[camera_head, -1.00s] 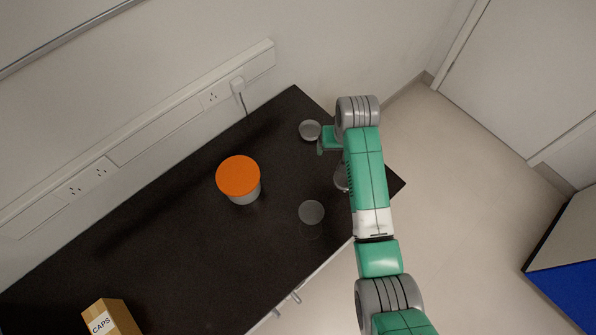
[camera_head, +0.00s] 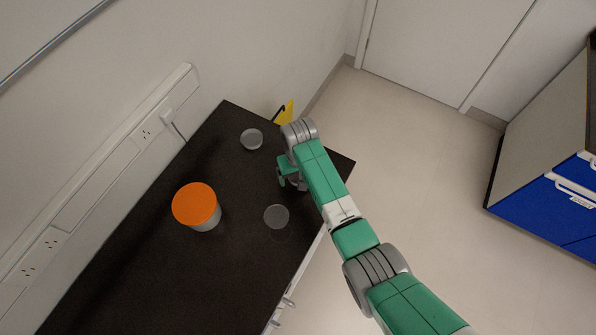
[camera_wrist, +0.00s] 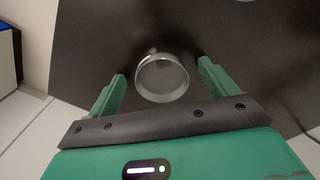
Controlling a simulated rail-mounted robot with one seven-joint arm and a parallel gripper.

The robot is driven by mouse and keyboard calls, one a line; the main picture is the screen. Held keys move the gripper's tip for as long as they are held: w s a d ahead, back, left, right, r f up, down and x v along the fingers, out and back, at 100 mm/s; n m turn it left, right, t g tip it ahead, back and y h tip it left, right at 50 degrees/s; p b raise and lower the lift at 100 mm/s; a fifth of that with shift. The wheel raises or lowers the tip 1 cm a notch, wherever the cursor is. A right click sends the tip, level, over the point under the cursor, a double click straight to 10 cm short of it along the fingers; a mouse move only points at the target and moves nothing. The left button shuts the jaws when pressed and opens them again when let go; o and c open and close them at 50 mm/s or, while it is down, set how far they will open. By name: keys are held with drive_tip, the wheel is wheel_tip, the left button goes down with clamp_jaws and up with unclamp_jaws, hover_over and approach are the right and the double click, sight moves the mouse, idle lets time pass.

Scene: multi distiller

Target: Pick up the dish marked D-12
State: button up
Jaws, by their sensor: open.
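A clear round dish (camera_wrist: 162,80) lies on the dark bench between the two green fingers of my gripper (camera_wrist: 161,70) in the wrist view. The fingers are apart, with a gap on both sides of the dish. In the head view my gripper (camera_head: 288,177) is low over the bench near its right edge, and my arm hides most of that dish. A second clear dish (camera_head: 251,139) lies near the far end of the bench. No marking is readable on any dish, so I cannot tell which is D-12.
A white tub with an orange lid (camera_head: 195,205) stands left of the dishes on the dark bench (camera_head: 150,270). A wall socket strip (camera_head: 100,185) with a plug runs along the back. A yellow object (camera_head: 285,112) shows beyond the bench. A blue cabinet (camera_head: 550,215) stands far right.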

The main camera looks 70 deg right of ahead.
drive_tip(key=shift+c, duration=0.3)
drive_tip(key=c, duration=1)
drive_tip(key=shift+c, duration=0.3)
